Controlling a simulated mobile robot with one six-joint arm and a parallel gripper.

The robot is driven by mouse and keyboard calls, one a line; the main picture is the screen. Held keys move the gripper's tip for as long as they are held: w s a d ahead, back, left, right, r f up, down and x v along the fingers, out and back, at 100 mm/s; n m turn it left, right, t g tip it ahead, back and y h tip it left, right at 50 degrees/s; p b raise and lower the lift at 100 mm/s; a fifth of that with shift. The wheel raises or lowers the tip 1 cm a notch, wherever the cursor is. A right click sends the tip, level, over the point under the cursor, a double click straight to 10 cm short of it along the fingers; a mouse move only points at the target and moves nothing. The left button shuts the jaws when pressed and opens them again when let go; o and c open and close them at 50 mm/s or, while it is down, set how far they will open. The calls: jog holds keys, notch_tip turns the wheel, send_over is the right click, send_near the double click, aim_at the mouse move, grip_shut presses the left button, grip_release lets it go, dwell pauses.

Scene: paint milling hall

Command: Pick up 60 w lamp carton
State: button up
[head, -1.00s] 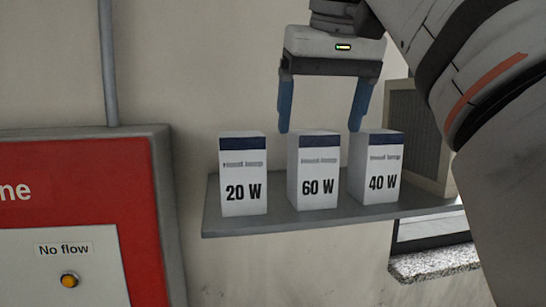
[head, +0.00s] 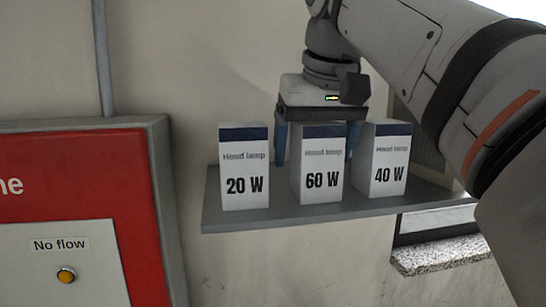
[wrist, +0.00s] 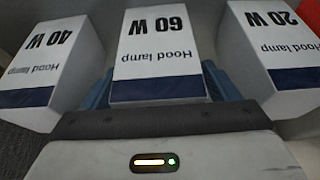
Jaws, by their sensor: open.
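The 60 W lamp carton (head: 321,178), white with a dark blue top band, stands upright on a grey shelf (head: 240,222) between two like cartons. It also shows upside down in the middle of the wrist view (wrist: 160,45). My gripper (head: 317,150) is open and has come down over it from above. One blue finger is on each side of the carton, partly hidden behind the cartons in the head view. In the wrist view the fingers flank the 60 W carton. I cannot tell whether they touch it.
The 20 W carton (head: 244,170) stands close on the left and the 40 W carton (head: 386,165) close on the right, with narrow gaps. A red panel (head: 75,170) in a grey frame is at the left. A window sill (head: 440,254) is at lower right.

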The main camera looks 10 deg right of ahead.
jog(key=shift+f, duration=0.1)
jog(key=c, duration=1.1)
